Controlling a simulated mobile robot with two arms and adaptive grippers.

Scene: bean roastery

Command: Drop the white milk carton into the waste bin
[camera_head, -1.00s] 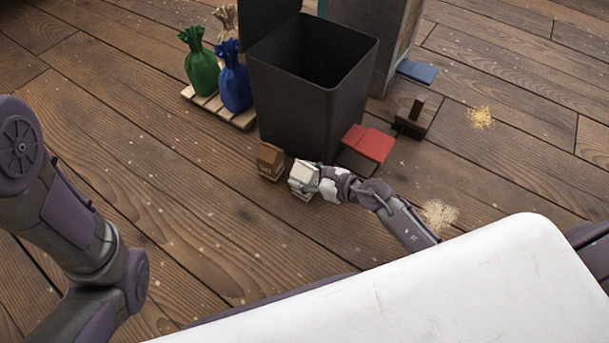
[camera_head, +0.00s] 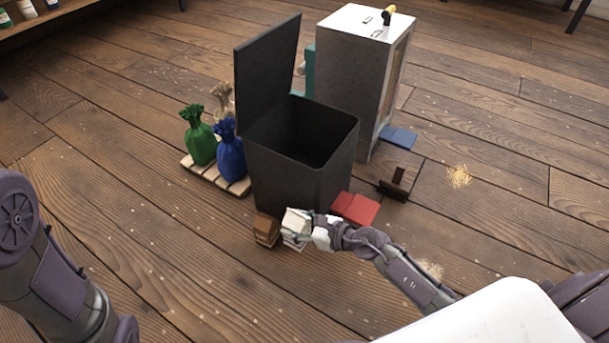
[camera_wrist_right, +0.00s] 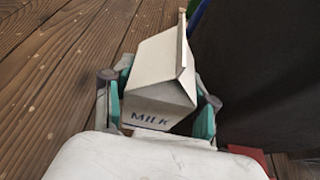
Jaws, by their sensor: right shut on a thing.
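The white milk carton (camera_head: 296,224) is in my right gripper (camera_head: 303,229), in front of the waste bin. In the right wrist view the carton (camera_wrist_right: 160,80) has a gabled top and the word MILK, and sits between the two teal fingers of my right gripper (camera_wrist_right: 160,108). The dark waste bin (camera_head: 290,178) stands with its lid up and its top open. It also shows as a dark wall at the right of the wrist view (camera_wrist_right: 265,65). The carton is outside the bin and below its rim. My left gripper is out of view; only the left arm shows.
A brown carton (camera_head: 266,230) stands just left of the milk carton. Green (camera_head: 199,138) and blue (camera_head: 230,156) sacks stand on a pallet left of the bin. A red item (camera_head: 356,208) lies right of the bin, and a white cabinet (camera_head: 345,75) stands behind.

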